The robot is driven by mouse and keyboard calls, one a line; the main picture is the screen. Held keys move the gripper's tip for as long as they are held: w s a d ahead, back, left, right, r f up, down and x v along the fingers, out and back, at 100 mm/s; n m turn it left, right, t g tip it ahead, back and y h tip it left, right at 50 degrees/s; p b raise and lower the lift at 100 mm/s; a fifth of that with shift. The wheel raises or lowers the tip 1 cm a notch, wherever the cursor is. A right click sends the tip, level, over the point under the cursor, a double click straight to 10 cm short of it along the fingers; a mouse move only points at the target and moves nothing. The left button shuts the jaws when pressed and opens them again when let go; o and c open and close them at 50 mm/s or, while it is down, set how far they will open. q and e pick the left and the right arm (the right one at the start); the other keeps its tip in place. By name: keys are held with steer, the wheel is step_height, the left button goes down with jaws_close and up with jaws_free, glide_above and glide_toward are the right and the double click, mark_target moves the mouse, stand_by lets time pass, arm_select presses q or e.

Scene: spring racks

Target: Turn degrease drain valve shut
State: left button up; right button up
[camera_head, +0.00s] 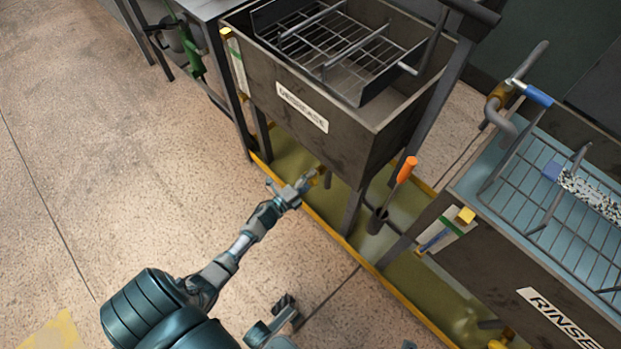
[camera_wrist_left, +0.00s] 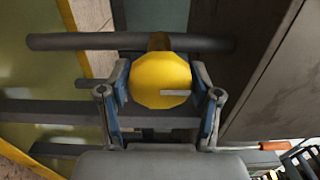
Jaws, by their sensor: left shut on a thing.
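The degrease tank (camera_head: 345,140), a dark metal tub with a DEGREASE label, stands on legs at the upper middle of the head view. My left gripper (camera_head: 304,184) reaches under its front edge, at a small yellow-brown part (camera_head: 318,176) low on the tank. In the left wrist view, the rounded yellow valve handle (camera_wrist_left: 160,80) sits between the two fingers of my left gripper (camera_wrist_left: 160,100), which is shut on it. A brown stem shows behind the handle. The handle's far side is hidden. At the head view's bottom edge, grey parts (camera_head: 275,322) may be my right gripper; their state is unclear.
A wire rack (camera_head: 335,45) sits in the degrease tank. The RINSE tank (camera_head: 510,290) stands at right with a basket (camera_head: 560,200) in it. An orange-handled tool (camera_head: 406,170) stands upright in a holder between the tanks. Open floor (camera_head: 90,150) lies at left.

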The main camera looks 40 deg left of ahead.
arm_select(q)
steer(key=shift+s+f, duration=0.25)
steer(key=shift+f, duration=0.25)
steer(key=o, duration=1.1)
steer(key=shift+o, duration=0.2)
steer(key=shift+w+r, duration=0.1)
steer(key=shift+r, duration=0.05)
steer(key=shift+r, duration=0.1)
steer(key=shift+s, duration=0.3)
steer(key=s+a, duration=0.1)
steer(key=s, duration=1)
steer(key=shift+s, duration=0.15)
